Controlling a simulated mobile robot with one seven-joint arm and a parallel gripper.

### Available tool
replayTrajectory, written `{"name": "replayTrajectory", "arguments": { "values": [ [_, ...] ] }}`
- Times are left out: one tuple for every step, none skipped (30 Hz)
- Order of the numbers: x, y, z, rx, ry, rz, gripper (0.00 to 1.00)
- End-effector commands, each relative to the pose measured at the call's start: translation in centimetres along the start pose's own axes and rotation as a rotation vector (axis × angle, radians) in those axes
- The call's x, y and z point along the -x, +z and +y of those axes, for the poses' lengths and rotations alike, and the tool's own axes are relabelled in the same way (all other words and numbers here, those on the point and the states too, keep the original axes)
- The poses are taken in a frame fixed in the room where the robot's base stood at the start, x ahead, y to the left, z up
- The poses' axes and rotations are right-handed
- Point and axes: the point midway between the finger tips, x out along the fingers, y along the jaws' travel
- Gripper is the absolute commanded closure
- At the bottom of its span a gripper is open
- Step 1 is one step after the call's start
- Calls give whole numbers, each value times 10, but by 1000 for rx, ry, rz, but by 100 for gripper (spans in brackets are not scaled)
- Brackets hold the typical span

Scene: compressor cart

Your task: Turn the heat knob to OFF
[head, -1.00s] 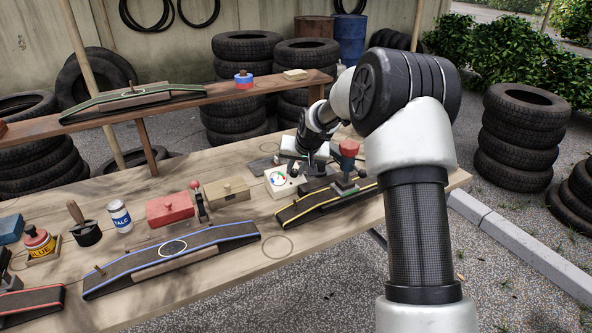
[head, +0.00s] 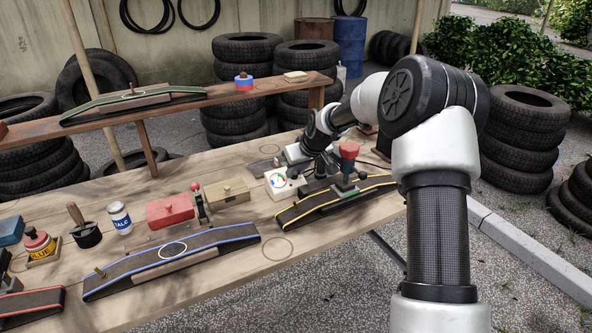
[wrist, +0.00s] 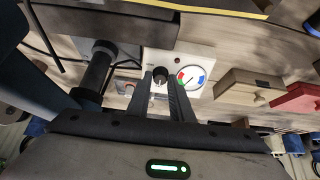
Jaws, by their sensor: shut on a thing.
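The heat knob (wrist: 161,73) is a small black knob on a white control box (wrist: 205,53), beside a round dial (wrist: 190,76) with red and blue segments. My gripper (wrist: 161,80) is shut on the knob, one finger on each side of it in the wrist view. In the head view the white box (head: 270,191) and its dial (head: 278,180) show on the table, left of my wrist. The knob is hidden there behind my gripper. No OFF mark or knob pointer is readable.
A wooden box (head: 227,194) and a red box (head: 170,210) lie to the left. A black cylinder (wrist: 96,70) stands beside my gripper.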

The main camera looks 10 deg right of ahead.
Motion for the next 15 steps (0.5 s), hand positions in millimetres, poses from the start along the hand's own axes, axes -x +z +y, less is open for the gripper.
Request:
{"name": "replayTrajectory", "arguments": {
  "values": [
    [0,1,0,2,-1,-2,100],
    [0,1,0,2,-1,-2,100],
    [0,1,0,3,-1,-2,100],
    [0,1,0,3,-1,-2,100],
    [0,1,0,2,-1,-2,100],
    [0,1,0,2,-1,-2,100],
    [0,1,0,2,-1,-2,100],
    [0,1,0,2,0,-2,100],
    [0,1,0,2,0,-2,100],
    [0,1,0,2,0,-2,75],
    [-1,1,0,2,0,-2,70],
    [0,1,0,2,0,-2,63],
    [0,1,0,2,0,-2,62],
    [0,1,0,2,0,-2,62],
    [0,1,0,2,0,-1,62]
  ]
}}
